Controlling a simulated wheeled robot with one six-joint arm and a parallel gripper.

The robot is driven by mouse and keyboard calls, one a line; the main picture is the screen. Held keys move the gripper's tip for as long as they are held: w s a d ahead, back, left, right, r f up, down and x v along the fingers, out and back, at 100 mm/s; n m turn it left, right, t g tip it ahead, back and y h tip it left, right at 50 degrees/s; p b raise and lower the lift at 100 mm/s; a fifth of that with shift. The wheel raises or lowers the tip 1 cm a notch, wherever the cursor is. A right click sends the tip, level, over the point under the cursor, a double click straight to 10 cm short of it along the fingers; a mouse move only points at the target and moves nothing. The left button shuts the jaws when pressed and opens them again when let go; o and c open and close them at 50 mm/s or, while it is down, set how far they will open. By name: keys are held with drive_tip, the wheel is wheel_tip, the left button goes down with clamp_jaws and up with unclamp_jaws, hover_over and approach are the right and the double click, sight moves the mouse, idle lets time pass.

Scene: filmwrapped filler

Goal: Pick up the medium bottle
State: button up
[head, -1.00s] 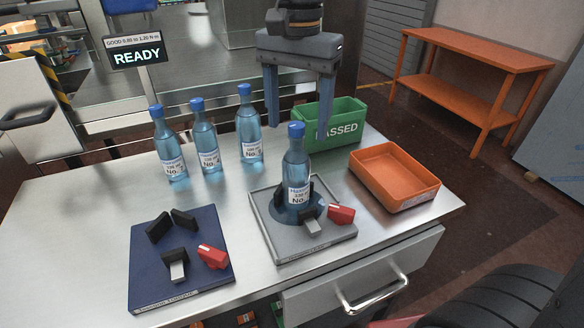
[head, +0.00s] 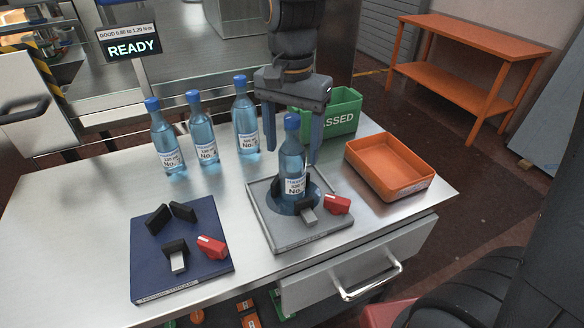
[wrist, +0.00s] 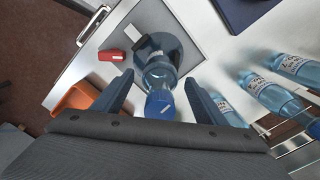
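A blue-capped clear blue bottle (head: 292,165) stands upright in the round seat of the grey clamp plate (head: 318,232). My gripper (head: 293,152) is open and points down over it, one finger on each side of the bottle's upper part. In the wrist view the bottle (wrist: 161,72) and its cap lie between the two spread fingers (wrist: 157,84), with gaps on both sides. Three similar bottles stand at the back left: one at left (head: 167,145), one in the middle (head: 202,140), one at right (head: 245,125). Their label sizes are too small to read surely.
A red knob (head: 337,204) and a grey-tipped clamp sit beside the seated bottle. A blue clamp plate (head: 205,220) is empty at front left. A green PASSED bin (head: 346,122) and an orange tray (head: 408,189) stand to the right. A READY sign (head: 131,48) stands at the back.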

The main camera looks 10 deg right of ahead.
clamp_jaws()
drive_tip(key=shift+r, duration=0.1)
